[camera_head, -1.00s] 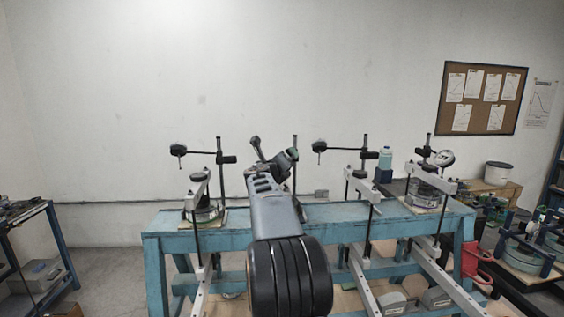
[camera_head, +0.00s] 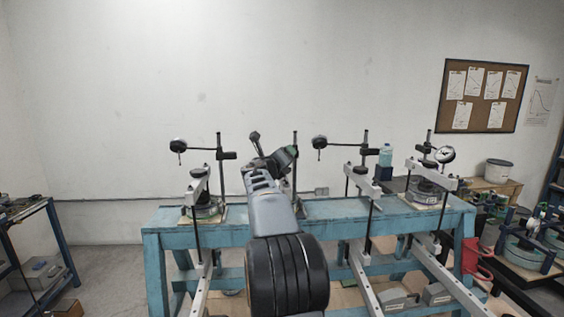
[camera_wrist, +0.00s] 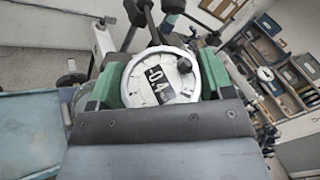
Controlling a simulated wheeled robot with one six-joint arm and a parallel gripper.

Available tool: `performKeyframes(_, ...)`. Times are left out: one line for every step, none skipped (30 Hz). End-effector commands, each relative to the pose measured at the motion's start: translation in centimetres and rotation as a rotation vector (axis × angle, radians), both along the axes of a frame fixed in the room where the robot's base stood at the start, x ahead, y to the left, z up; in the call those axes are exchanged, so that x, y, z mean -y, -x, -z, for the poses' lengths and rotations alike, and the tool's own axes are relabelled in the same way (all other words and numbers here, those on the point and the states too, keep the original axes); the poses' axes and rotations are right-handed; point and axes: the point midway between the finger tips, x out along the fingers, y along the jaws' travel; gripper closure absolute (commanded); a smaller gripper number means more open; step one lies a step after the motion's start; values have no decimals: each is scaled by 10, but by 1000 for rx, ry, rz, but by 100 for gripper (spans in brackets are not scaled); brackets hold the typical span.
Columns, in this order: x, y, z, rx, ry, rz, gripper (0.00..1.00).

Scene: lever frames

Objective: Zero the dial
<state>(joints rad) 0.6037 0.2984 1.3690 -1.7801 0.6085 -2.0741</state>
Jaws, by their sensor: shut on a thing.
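The dial (camera_wrist: 182,82) shows in the wrist view as a round white face with a pale rim. A black label on it has white figures that look like -0.4; its lower part is hidden by my gripper. My gripper (camera_wrist: 160,80) is shut on the dial, with one green-padded finger at each side of the rim. In the head view my gripper (camera_head: 280,160) is at the second stand from the left on the blue bench (camera_head: 330,208). My arm hides most of that stand and the dial there.
Similar stands carry other gauges at left (camera_head: 178,146), centre right (camera_head: 319,143) and far right (camera_head: 444,155). Pale lever beams (camera_head: 365,283) jut forward from the bench. A bottle (camera_head: 385,155) stands behind it.

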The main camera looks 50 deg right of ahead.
Motion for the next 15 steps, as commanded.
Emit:
performKeyframes(0, -1, 9, 27, 25, 31, 50)
performKeyframes(0, -1, 10, 46, 40, 55, 50)
performKeyframes(-1, -1, 9, 72, 62, 87, 50)
performKeyframes(0, -1, 7, 91, 78, 110, 50)
performKeyframes(0, -1, 6, 108, 92, 133, 50)
performKeyframes(0, 0, 4, 128, 110, 160, 50)
performKeyframes(0, -1, 4, 143, 120, 177, 50)
performKeyframes(0, 0, 2, 154, 132, 192, 50)
performKeyframes(0, 0, 1, 168, 144, 209, 50)
performKeyframes(0, 0, 1, 177, 150, 221, 50)
performKeyframes(0, 0, 1, 183, 155, 228, 50)
performKeyframes(0, 1, 0, 190, 160, 236, 50)
performKeyframes(0, 1, -1, 193, 163, 241, 50)
performKeyframes(0, 1, -1, 195, 165, 242, 50)
performKeyframes(0, 1, -1, 196, 166, 243, 50)
